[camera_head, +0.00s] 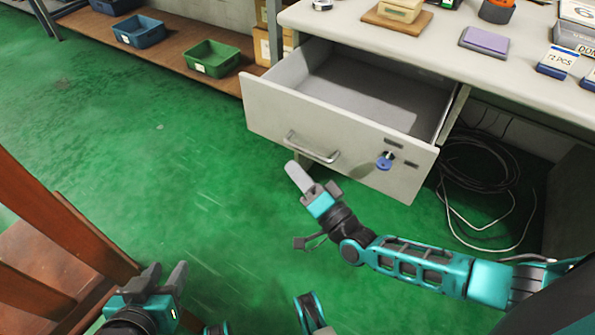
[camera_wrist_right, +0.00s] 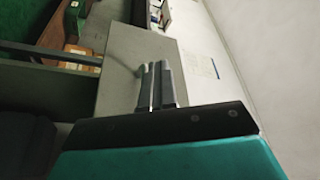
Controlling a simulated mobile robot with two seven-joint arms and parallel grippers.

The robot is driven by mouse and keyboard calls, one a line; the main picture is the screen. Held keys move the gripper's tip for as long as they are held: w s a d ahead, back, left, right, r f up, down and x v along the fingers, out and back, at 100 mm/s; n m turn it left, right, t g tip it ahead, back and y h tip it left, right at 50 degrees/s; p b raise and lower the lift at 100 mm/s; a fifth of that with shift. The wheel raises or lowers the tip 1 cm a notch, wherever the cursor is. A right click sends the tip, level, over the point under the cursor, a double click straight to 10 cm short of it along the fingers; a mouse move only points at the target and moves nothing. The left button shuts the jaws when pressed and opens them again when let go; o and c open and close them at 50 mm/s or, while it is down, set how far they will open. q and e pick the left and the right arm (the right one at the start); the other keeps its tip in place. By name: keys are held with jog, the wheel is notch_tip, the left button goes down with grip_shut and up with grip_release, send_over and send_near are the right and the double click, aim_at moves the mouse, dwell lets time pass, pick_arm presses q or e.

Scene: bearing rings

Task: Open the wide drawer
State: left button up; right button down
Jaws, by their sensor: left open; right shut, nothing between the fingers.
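The wide drawer (camera_head: 400,172) under the worktop stands pulled out, and its empty grey inside shows in the head view. Its bar handle (camera_head: 312,150) is on the front panel, left of a lock with a blue key (camera_head: 384,163). My right gripper (camera_head: 296,174) is shut and empty, with its fingertips just below the handle in the picture and seemingly apart from it. Its shut fingers also show in the right wrist view (camera_wrist_right: 158,85), in front of a grey surface that I cannot identify for sure. My left gripper (camera_head: 168,276) is open and empty at the lower left, away from the drawer.
The worktop (camera_head: 440,45) carries a wooden board, a purple-topped box (camera_head: 484,42) and small labelled boxes. Coiled cables (camera_head: 480,165) lie right of the drawer. A low shelf with a green bin (camera_head: 211,58) is behind. Brown wooden furniture (camera_head: 60,230) stands at left. Green floor before the drawer is clear.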

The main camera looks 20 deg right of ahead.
dwell(0.8)
jog(key=c, duration=1.2)
grip_release()
jog(key=shift+o, duration=0.2)
jog(key=shift+s, duration=0.1)
jog(key=p+v, duration=0.1)
jog(key=v, duration=1.1)
jog(key=shift+s+d+f+p, duration=0.15)
jog(key=shift+s+d+p, duration=0.1)
jog(key=shift+s+p, duration=0.15)
